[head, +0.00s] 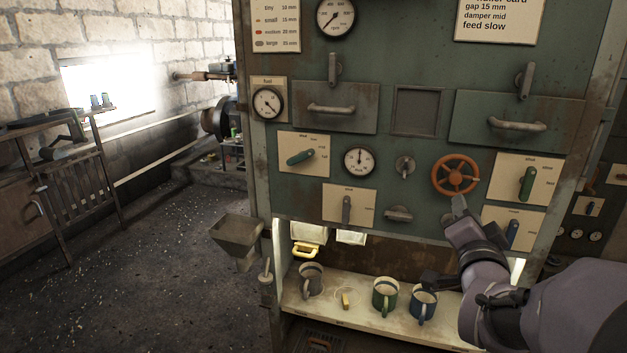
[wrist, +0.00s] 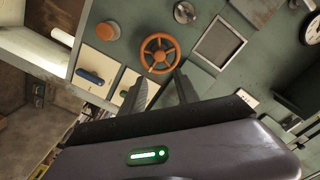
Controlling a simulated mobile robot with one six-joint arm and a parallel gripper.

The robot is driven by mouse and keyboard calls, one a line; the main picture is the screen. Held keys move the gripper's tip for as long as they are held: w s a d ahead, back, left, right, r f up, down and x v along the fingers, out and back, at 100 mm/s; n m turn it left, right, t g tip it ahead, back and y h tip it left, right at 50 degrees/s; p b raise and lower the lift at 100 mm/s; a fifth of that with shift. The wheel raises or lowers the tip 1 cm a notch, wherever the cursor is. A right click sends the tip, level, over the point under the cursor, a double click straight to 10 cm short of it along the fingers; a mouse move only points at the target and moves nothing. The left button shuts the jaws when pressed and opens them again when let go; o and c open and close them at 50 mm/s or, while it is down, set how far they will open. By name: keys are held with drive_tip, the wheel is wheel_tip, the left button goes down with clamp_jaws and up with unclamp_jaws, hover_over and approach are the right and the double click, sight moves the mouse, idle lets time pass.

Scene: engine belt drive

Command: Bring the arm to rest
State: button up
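My arm (head: 545,305) reaches in from the lower right in the head view. My gripper (head: 459,204) is in front of the green panel (head: 425,150), just below the orange handwheel (head: 455,175). In the wrist view the two fingers of my gripper (wrist: 160,80) stand apart with nothing between them. The orange handwheel (wrist: 158,53) lies beyond the fingertips there. I cannot tell how large the gap to the panel is, but no touch shows.
Levers, gauges and drawer handles stick out of the panel around my gripper. A shelf (head: 350,312) below holds a grey mug (head: 310,281), a green mug (head: 385,296) and a blue mug (head: 423,305). A hopper (head: 237,237) juts out at left. The floor (head: 165,260) further left is open.

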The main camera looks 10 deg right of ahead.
drive_tip(key=s+a+f+n+g+y, duration=0.2)
drive_tip(key=a+f+n+y, duration=0.15)
drive_tip(key=a, duration=0.75)
drive_tip(key=s+a+f+n+g+y, duration=0.3)
drive_tip(key=s+a+f+y, duration=0.1)
drive_tip(key=s+a, duration=0.4)
drive_tip(key=s+a+f+n+g+y, duration=0.3)
drive_tip(key=s+a, duration=0.6)
drive_tip(key=a, duration=0.3)
drive_tip(key=shift+s+a+f+n+g+y, duration=0.15)
drive_tip(key=shift+a+f+n+g+y, duration=0.25)
drive_tip(key=shift+n+g+y, duration=0.25)
